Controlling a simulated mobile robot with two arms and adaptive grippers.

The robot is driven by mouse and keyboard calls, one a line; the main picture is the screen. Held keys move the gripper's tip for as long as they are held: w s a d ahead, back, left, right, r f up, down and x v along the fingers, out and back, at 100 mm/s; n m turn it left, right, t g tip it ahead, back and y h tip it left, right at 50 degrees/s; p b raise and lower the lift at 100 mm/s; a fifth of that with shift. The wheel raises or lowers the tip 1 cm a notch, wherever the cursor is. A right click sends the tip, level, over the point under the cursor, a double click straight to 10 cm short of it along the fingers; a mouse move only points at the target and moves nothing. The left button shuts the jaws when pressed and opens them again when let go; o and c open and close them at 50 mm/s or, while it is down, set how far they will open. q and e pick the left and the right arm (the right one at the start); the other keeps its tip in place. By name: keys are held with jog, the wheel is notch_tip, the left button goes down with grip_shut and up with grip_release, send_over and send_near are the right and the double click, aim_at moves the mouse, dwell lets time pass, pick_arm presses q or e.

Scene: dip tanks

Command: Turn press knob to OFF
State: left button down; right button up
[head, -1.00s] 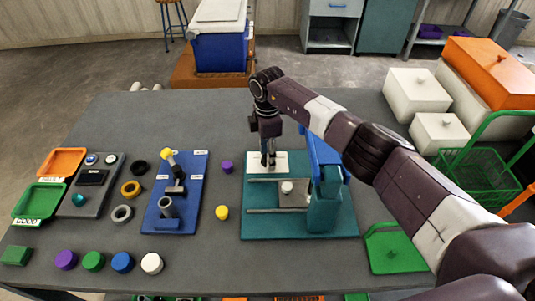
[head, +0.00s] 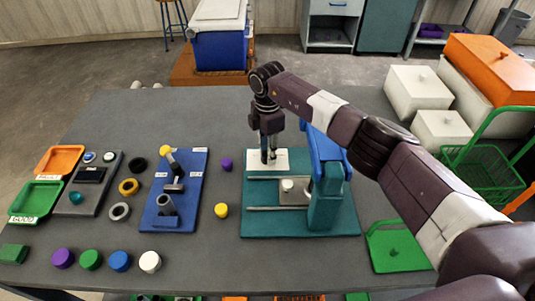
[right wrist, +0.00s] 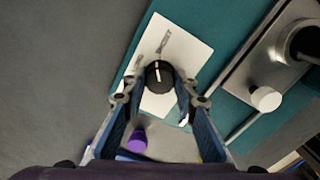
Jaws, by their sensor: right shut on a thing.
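The press knob (right wrist: 160,79) is black with a white pointer line. It sits on a white plate (right wrist: 187,52) at the corner of the teal press base (head: 255,222). In the right wrist view the pointer line runs roughly up the picture; the plate's printed marks are too small to read. My right gripper (head: 268,156) comes down over the plate, its fingers on either side of the knob. In the right wrist view the gripper (right wrist: 160,98) is shut on the knob. In the head view the fingers mostly hide the knob. My left gripper is out of view.
The press's teal column with its blue top (head: 325,155) stands close to the right of my gripper. A purple cap (head: 226,164) and a yellow cap (head: 221,210) lie to the left, beyond them a blue fixture board (head: 187,215). The table behind the press is clear.

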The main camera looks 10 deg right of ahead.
jog(key=n+b, duration=0.4)
jog(key=n, duration=0.2)
jog(key=shift+w, duration=0.1)
jog(key=n+b, duration=0.3)
jog(key=n, duration=0.3)
jog(key=shift+n+b, duration=0.35)
jog(key=shift+n, duration=0.05)
jog(key=n+b, duration=0.1)
jog(key=n, duration=0.3)
jog(key=shift+n+b, duration=0.3)
jog(key=shift+b, duration=0.1)
jog(key=n+b, duration=0.1)
jog(key=n, duration=0.3)
jog(key=shift+r, duration=0.1)
jog(key=o, duration=1.2)
jog(key=shift+c, duration=0.2)
notch_tip(320, 180, up, 12)
